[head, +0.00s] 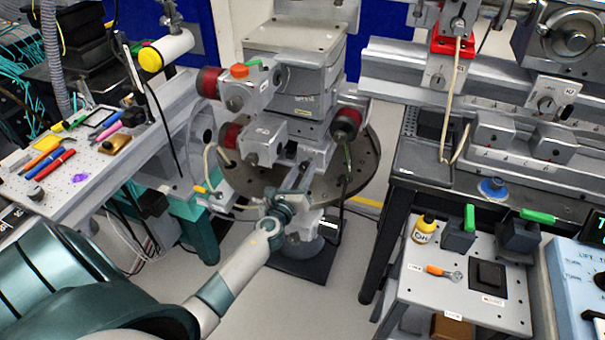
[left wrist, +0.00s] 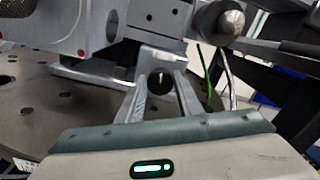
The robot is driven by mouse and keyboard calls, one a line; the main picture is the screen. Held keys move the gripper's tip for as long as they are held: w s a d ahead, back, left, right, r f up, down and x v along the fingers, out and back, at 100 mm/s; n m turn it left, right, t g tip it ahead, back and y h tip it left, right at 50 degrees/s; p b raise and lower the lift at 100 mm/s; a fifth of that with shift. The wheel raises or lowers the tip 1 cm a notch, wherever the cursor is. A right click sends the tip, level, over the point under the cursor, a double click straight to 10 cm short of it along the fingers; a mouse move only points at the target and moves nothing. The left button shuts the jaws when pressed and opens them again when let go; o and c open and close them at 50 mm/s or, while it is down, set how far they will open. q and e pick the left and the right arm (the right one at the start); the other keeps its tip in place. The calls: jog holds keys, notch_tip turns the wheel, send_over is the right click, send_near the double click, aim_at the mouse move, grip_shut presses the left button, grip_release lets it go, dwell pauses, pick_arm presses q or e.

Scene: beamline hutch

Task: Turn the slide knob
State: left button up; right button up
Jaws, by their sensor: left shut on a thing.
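In the left wrist view, the slide knob (left wrist: 160,80) is a small dark round part with a slot-like mark, under the grey stage body. My left gripper (left wrist: 160,92) has its two metal fingers closed on either side of it. In the head view, my left gripper (head: 298,172) reaches up from the front to the low front of the grey instrument stack, over the round plate. The knob is hard to make out in the head view, being small and behind the fingers. My right gripper is not in view.
The round perforated plate (head: 358,172) carries the stage (head: 295,75) with red-banded knobs beside it. Cables hang near the wrist. A breadboard with pens (head: 75,190) stands left.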

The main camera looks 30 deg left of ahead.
pick_arm(q)
jog(key=shift+f+n, duration=0.1)
jog(key=shift+n, duration=0.7)
jog(key=n+b, duration=0.1)
jog(key=n, duration=0.1)
jog(key=shift+n, duration=0.9)
jog(key=n, duration=0.3)
jog(key=shift+n, duration=0.3)
jog(key=n, duration=0.2)
jog(key=shift+a+n, duration=0.1)
jog(key=shift+n, duration=0.2)
jog(key=shift+f+n, duration=0.1)
jog(key=shift+n, duration=0.9)
jog(key=n, duration=0.2)
jog(key=shift+n+p, duration=0.3)
jog(key=n, duration=0.2)
jog(key=shift+n+p, duration=0.3)
jog(key=shift+f+n, duration=0.1)
jog(key=shift+n, duration=0.6)
jog(key=shift+n+p, duration=0.3)
jog(key=shift+n, duration=0.2)
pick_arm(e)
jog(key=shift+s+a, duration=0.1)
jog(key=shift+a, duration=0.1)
